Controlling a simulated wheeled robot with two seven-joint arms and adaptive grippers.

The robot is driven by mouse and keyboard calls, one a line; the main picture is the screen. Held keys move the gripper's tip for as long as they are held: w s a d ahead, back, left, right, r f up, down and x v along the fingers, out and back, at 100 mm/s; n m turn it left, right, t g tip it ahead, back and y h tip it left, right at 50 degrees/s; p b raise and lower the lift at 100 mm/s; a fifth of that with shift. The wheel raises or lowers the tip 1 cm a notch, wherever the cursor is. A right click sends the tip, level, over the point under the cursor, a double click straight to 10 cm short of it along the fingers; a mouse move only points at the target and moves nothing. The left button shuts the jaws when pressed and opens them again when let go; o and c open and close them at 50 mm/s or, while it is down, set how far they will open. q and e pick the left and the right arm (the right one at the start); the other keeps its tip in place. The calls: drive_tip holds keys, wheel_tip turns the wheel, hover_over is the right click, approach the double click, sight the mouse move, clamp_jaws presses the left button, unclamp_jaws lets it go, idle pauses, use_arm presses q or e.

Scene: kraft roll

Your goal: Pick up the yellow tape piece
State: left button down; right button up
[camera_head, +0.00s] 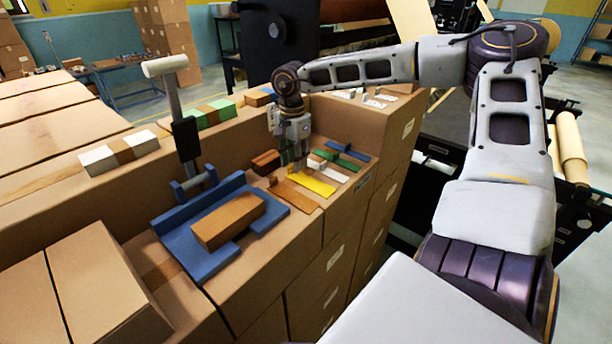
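The yellow tape piece (314,182) is a flat yellow strip on the cardboard box top in the middle of the camera_head view. It lies in a row of strips, between an orange-brown one (294,194) and a white one (328,171). My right gripper (297,167) points down right over the far left end of the yellow strip and hides part of it. I cannot tell whether its fingers touch the strip or how far apart they are. My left gripper is out of view.
A blue fixture (187,246) holding a brown block (228,220) stands left of the strips, with an upright lever (176,105). Green (338,160) and blue (347,149) strips lie beyond the white one. A raised cardboard ledge with small blocks (211,114) runs behind.

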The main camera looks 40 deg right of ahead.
drive_tip(key=shift+f, duration=0.8)
clamp_jaws()
